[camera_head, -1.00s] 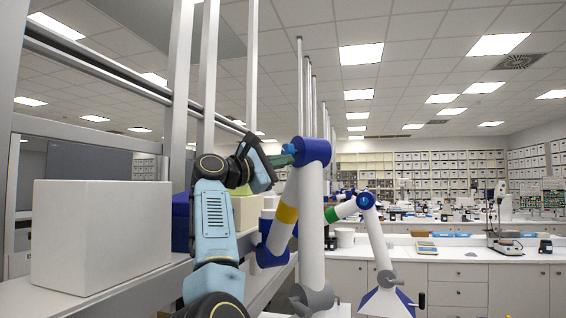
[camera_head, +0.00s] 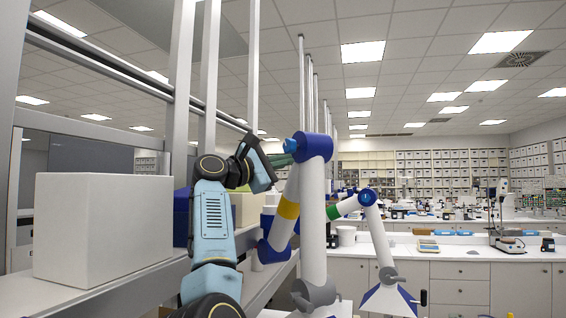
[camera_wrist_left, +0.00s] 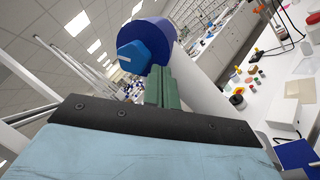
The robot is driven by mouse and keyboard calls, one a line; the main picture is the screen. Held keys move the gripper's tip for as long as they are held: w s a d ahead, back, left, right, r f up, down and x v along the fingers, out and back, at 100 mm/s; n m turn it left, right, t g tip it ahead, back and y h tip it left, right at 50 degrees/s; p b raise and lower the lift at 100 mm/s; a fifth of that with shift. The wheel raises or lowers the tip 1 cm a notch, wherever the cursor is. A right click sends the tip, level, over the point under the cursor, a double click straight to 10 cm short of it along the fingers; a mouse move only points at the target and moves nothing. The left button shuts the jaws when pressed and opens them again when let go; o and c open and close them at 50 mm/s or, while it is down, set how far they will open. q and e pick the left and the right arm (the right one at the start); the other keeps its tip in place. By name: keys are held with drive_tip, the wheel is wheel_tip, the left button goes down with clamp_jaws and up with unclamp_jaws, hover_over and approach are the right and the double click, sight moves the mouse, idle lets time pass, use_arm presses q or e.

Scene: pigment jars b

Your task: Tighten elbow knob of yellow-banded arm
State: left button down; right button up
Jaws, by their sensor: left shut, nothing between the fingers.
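The yellow-banded arm (camera_head: 288,207) is white with a yellow band and a dark blue elbow (camera_head: 314,147), standing right of centre in the head view. Its lighter blue elbow knob (camera_head: 290,146) faces left. In the left wrist view the knob (camera_wrist_left: 133,58) is many-sided, on the end of the dark blue elbow (camera_wrist_left: 158,32). My left gripper (camera_head: 283,160) is shut and empty, its green fingers together just below the knob. In the left wrist view the fingers (camera_wrist_left: 163,88) overlap the elbow's lower edge beside the knob; contact cannot be told. My right gripper is not in view.
A second white arm with a green band (camera_head: 334,212) stands to the right. A large white box (camera_head: 103,228) sits on the left bench, near metal uprights (camera_head: 180,90). Behind are benches with equipment (camera_head: 505,235). Small coloured jars (camera_wrist_left: 237,97) show in the wrist view.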

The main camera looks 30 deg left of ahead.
use_arm(q)
drive_tip(key=b+v, duration=0.1)
drive_tip(key=v, duration=0.1)
drive_tip(key=b+v, duration=0.1)
drive_tip(key=r+b+v, duration=0.1)
drive_tip(key=v, duration=0.1)
drive_tip(key=shift+s+a, duration=0.3)
drive_tip(key=shift+a, duration=0.15)
